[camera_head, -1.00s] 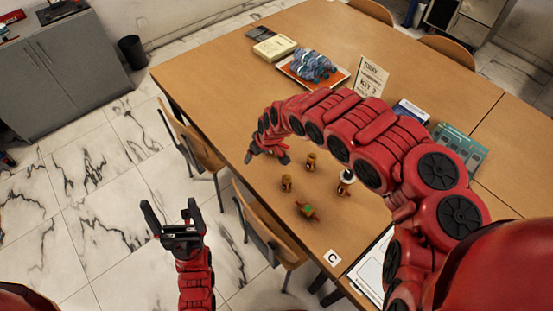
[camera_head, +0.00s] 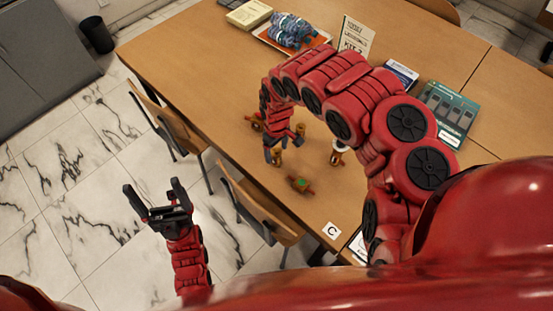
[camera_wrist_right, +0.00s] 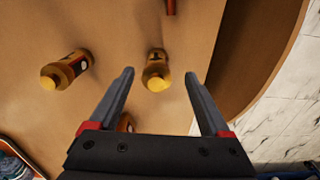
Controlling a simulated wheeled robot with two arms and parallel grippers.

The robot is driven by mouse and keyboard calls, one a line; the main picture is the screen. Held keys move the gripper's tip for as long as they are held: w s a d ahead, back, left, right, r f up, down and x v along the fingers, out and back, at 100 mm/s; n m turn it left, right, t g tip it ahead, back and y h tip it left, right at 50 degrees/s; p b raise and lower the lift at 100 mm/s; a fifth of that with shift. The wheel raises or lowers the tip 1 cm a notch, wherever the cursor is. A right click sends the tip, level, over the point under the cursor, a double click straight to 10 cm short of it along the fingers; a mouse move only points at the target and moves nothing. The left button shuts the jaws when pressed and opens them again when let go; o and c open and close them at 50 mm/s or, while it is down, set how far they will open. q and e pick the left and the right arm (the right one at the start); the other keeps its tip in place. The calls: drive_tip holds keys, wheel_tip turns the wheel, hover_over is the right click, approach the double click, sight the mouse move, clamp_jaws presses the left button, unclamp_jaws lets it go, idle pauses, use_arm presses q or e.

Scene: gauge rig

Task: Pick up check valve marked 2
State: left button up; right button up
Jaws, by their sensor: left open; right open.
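Several small brass valves stand or lie on the wooden table. In the head view one valve (camera_head: 275,158) is just below my right gripper (camera_head: 284,146). One valve with a white top (camera_head: 339,156) and a lying one with a green part (camera_head: 299,184) are farther right and nearer. In the right wrist view my right gripper (camera_wrist_right: 159,74) is open and empty. A brass valve (camera_wrist_right: 156,72) shows between its fingertips, apart from both. Another valve (camera_wrist_right: 66,70) is to the left, and one (camera_wrist_right: 126,123) is partly hidden by the gripper. No number is readable. My left gripper (camera_head: 153,194) is open and empty, away from the table.
Chairs (camera_head: 255,208) stand along the table's near left edge. A tray (camera_head: 318,40) with a blue-grey bundle, a kit sign (camera_head: 356,40) and a green box (camera_head: 446,112) are farther back. A card marked C (camera_head: 332,230) lies near the front edge.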

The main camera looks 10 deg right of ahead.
sight(276, 158)
drive_tip(key=shift+w+f+p, duration=0.15)
drive_tip(key=shift+f+p, duration=0.05)
drive_tip(key=shift+f, duration=1.1)
drive_tip(key=shift+w+f+p, duration=0.1)
drive_tip(key=shift+f+p, duration=0.05)
drive_tip(key=shift+f, duration=1.6)
drive_tip(key=shift+d, duration=0.1)
drive_tip(key=shift+c, duration=0.2)
clamp_jaws()
